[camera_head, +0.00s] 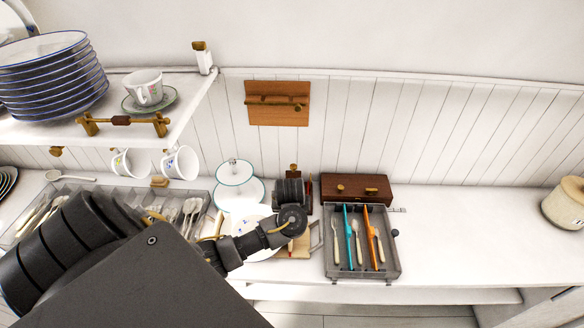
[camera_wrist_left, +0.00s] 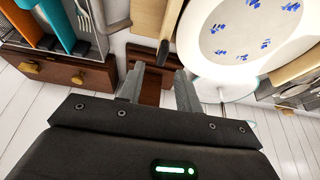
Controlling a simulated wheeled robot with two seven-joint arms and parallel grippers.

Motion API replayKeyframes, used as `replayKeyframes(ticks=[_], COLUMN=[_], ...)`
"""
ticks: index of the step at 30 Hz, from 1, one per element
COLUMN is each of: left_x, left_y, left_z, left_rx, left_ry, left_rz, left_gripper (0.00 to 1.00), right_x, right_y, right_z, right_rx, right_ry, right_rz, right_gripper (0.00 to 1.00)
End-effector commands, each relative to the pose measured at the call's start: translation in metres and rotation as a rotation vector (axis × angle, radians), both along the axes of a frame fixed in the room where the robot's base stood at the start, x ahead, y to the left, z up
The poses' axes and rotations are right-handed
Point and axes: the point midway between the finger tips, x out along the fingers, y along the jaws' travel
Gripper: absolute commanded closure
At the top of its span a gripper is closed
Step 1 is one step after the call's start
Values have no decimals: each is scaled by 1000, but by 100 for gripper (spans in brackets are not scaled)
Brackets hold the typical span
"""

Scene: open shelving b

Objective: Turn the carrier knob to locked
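The grey carrier (camera_head: 333,268) sits on the counter right of centre, with teal and orange dividers and cutlery inside. A dark round knob (camera_head: 395,232) is on its right side; its setting is too small to read. A corner of the carrier shows at top left in the left wrist view (camera_wrist_left: 48,42). My left gripper (camera_wrist_left: 160,95) is open, its two fingers apart, with a reddish-brown wooden piece (camera_wrist_left: 152,84) seen between them; I cannot tell if they touch it. In the head view my arm hides the fingers, left of the carrier. My right gripper is not in view.
A brown wooden box (camera_head: 357,188) with brass knobs stands behind the carrier. A plate (camera_head: 262,240) and tiered stand (camera_head: 237,188) are left of it. A shelf (camera_head: 190,108) with stacked plates (camera_head: 52,75) overhangs the left.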

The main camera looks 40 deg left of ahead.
Motion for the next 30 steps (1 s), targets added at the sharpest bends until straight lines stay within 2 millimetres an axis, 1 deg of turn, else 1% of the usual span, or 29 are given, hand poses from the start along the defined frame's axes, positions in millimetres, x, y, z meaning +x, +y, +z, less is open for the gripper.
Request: replayKeyframes(ticks=[5,7,12,18,26,30], left_x=[2,7,10,12,12,12], left_y=[3,6,10,11,11,11], left_z=[-22,-26,-37,-43,-44,-44], left_rx=[-7,-2,-1,0,0,0], left_ry=[10,5,5,6,5,5], left_rz=[5,4,2,-1,-1,-1], left_gripper=[65,65,65,65,65,82], right_x=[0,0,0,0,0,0], right_y=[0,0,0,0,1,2], right_z=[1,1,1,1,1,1], right_rx=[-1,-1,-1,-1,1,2], right_ry=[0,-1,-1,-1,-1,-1], right_rz=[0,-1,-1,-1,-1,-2], right_gripper=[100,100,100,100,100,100])
